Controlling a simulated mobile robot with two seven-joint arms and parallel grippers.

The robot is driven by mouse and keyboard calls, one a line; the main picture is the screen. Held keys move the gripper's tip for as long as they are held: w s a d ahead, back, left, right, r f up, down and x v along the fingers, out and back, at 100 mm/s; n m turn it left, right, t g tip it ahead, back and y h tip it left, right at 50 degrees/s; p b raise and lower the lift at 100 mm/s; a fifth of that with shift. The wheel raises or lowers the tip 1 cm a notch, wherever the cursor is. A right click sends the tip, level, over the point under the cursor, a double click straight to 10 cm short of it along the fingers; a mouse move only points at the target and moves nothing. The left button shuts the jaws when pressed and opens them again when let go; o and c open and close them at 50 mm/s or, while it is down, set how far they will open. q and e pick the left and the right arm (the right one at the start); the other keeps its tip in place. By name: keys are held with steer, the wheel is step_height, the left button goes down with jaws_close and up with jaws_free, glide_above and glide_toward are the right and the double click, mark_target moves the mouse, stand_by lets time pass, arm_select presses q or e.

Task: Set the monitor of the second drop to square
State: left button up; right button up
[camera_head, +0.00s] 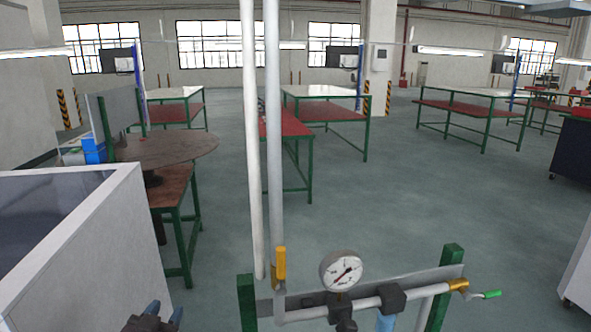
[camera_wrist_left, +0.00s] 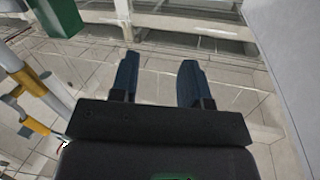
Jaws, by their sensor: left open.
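A pipe assembly stands at the bottom centre of the head view. It has a round white pressure gauge (camera_head: 341,271), a yellow upright handle (camera_head: 280,264) on the left pipe and a green-tipped handle (camera_head: 491,294) at the right end. I cannot tell which part is the monitor of the second drop. My left gripper (camera_head: 165,312) is at the bottom edge, left of the assembly and apart from it. In the left wrist view its two fingers (camera_wrist_left: 160,80) are spread, with nothing between them. Pipes with yellow parts (camera_wrist_left: 35,125) show at that view's left. My right gripper is not in view.
Two tall vertical pipes (camera_head: 273,130) rise above the assembly's left side. Green posts (camera_head: 247,302) flank it. A white cabinet (camera_head: 95,250) stands close on the left. Workbenches (camera_head: 179,150) stand further back. The floor right of centre is clear.

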arm_select(q)
steer(key=s+f+n+g+y, duration=0.1)
steer(key=s+f+g, duration=0.4)
steer(key=s+f, duration=1.4)
steer(key=s, duration=0.4)
steer(key=shift+s+a+f+n+g, duration=0.2)
steer(key=shift+a+f+n+g, duration=0.1)
steer(key=shift+a+n+g, duration=0.1)
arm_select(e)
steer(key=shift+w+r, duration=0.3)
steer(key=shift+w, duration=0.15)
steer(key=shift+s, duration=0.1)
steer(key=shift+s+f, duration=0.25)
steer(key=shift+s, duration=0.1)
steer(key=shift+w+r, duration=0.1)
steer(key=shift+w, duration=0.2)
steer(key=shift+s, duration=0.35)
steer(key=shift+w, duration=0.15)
